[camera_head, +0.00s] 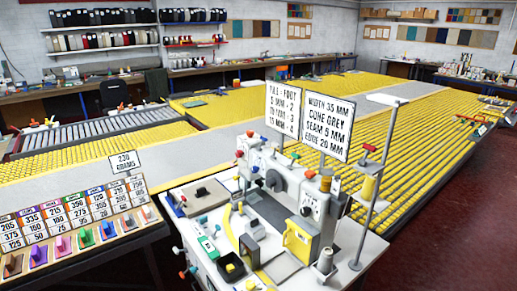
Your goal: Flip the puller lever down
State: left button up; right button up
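The binding machine (285,190) stands on a pale table at the centre right, with its grey and white head over the work surface. A yellow block (299,241) sits at the front of the machine. Neither of my grippers shows in the head view.
Two white placards stand above the machine: one headed "PULL - FOOT" (283,109), one reading "WIDTH 35 MM, CONE GREY" (328,122). A thread stand (371,205) rises at its right. A rack of numbered cards (70,215) is at left. Dark red floor (440,245) is clear at right.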

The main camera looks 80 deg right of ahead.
aim_at(276, 145)
jog(key=k+l+u, duration=0.1)
jog(key=k+u, duration=0.2)
jog(key=u, duration=0.15)
jog(key=k+u, duration=0.4)
jog(key=k+j+u, duration=0.1)
jog(key=k+u, duration=0.15)
jog(key=u, duration=0.2)
jog(key=k+j+u, duration=0.25)
jog(key=u, duration=0.15)
jog(key=k+l+u, duration=0.1)
jog(key=k+u, duration=0.15)
jog(key=u, duration=0.2)
jog(key=k+u, duration=0.25)
jog(key=u, duration=0.2)
jog(key=k+l, duration=0.1)
jog(key=k, duration=0.25)
jog(key=z, duration=0.5)
jog(key=l+z, duration=0.15)
jog(key=z, duration=0.35)
jog(key=k+z, duration=0.1)
jog(key=z, duration=0.4)
jog(key=l+z, duration=0.15)
jog(key=z, duration=0.8)
jog(key=l+z, duration=0.1)
jog(key=z, duration=0.4)
jog(key=i+z, duration=0.1)
jog(key=z, duration=0.4)
jog(key=l+z, duration=0.1)
jog(key=z, duration=0.4)
